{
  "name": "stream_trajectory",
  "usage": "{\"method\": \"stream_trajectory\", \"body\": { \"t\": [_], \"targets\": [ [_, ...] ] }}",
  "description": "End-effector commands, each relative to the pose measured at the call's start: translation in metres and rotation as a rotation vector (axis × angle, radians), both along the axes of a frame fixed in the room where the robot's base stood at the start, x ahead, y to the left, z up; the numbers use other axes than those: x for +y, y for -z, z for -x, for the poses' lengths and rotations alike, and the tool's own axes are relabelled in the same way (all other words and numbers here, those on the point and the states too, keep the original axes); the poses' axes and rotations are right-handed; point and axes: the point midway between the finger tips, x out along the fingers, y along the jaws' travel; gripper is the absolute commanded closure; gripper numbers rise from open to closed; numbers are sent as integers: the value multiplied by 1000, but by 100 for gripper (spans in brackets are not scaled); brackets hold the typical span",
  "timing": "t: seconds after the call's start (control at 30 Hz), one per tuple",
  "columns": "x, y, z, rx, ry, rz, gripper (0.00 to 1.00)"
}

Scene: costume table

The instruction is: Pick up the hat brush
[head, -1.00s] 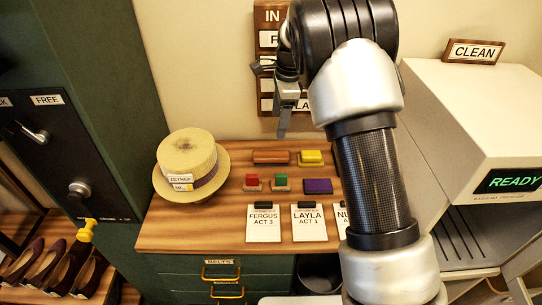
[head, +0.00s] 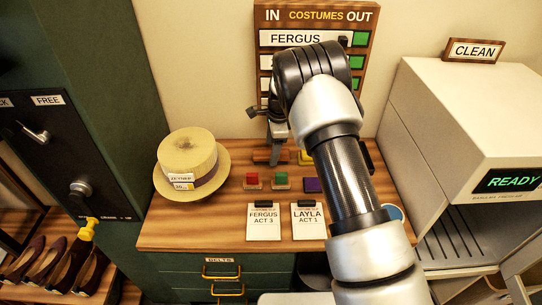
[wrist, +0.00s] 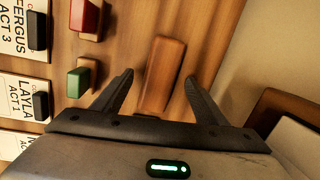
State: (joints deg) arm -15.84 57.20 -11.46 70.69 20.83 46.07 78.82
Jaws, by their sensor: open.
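The hat brush appears to be the long brown wooden block (wrist: 163,72) lying on the table in the wrist view. In the head view the brush (head: 262,157) lies at the back of the table, partly hidden by my gripper (head: 278,142). In the wrist view my gripper (wrist: 158,84) is open, with one finger to each side of the brush's near part. No finger visibly touches it. I cannot tell how far the fingertips are above the table.
A red block (head: 253,178), a green block (head: 281,177) and a purple pad (head: 312,185) lie in front of the brush; a yellow item (head: 304,157) is at its right. A straw hat (head: 188,165) stands left. The wall (head: 210,70) is close behind.

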Motion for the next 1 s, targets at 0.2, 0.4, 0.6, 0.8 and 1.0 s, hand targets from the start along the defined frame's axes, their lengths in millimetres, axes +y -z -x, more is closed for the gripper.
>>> {"method": "stream_trajectory", "body": {
  "t": [0.2,0.4,0.6,0.8,1.0],
  "targets": [
    [1,12,-2,-1,0,0,33],
    [1,12,-2,-1,0,0,42],
    [1,12,-1,-1,0,0,76],
    [1,11,-2,-1,0,0,81],
    [1,7,1,-2,0,0,81]
  ]
}}
